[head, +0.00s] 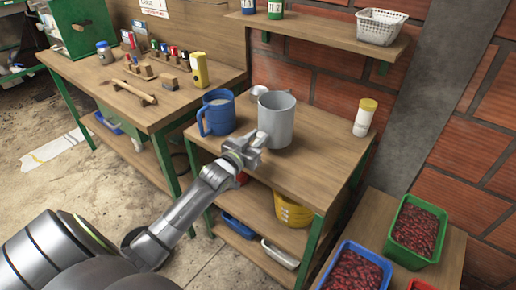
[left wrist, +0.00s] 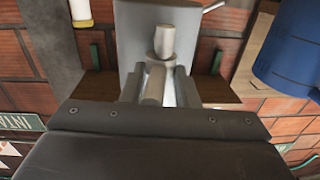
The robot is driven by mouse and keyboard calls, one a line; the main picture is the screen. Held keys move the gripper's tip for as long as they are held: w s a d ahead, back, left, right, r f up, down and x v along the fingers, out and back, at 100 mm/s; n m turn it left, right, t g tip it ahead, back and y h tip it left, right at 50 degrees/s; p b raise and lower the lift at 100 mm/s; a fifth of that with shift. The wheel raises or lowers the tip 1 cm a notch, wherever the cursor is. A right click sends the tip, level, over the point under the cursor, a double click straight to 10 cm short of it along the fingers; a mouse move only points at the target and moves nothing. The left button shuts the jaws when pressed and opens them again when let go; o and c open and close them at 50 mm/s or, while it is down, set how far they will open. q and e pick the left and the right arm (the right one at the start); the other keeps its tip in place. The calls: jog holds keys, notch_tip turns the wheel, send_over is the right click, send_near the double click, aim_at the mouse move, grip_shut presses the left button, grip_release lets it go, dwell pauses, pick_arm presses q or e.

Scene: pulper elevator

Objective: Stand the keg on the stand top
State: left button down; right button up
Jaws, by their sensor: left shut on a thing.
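A plain grey round vessel (head: 279,122), which I take to be the keg, is upright at the middle of the wooden stand top (head: 309,178). Its base looks on or just above the wood; I cannot tell if they touch. My left gripper (head: 245,150) reaches it from the front left and is shut on a grey part at its side, like a handle. In the left wrist view the vessel (left wrist: 134,38) fills the top middle, and my left fingers (left wrist: 156,88) close around this part. My right gripper is not in view.
A blue mug (head: 217,113) stands close left of the vessel. A yellow-capped white bottle (head: 364,118) is at the stand's back right. A shelf (head: 318,28) with a white basket (head: 379,27) hangs above. Green (head: 418,229) and blue (head: 355,268) crates of red fruit are at the lower right.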

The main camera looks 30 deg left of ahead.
pick_arm(q)
jog(key=shift+f+b, duration=0.45)
jog(key=shift+f, duration=1.35)
jog(key=shift+f, duration=0.2)
jog(key=c, duration=1.1)
grip_release()
jog(key=shift+r, duration=0.2)
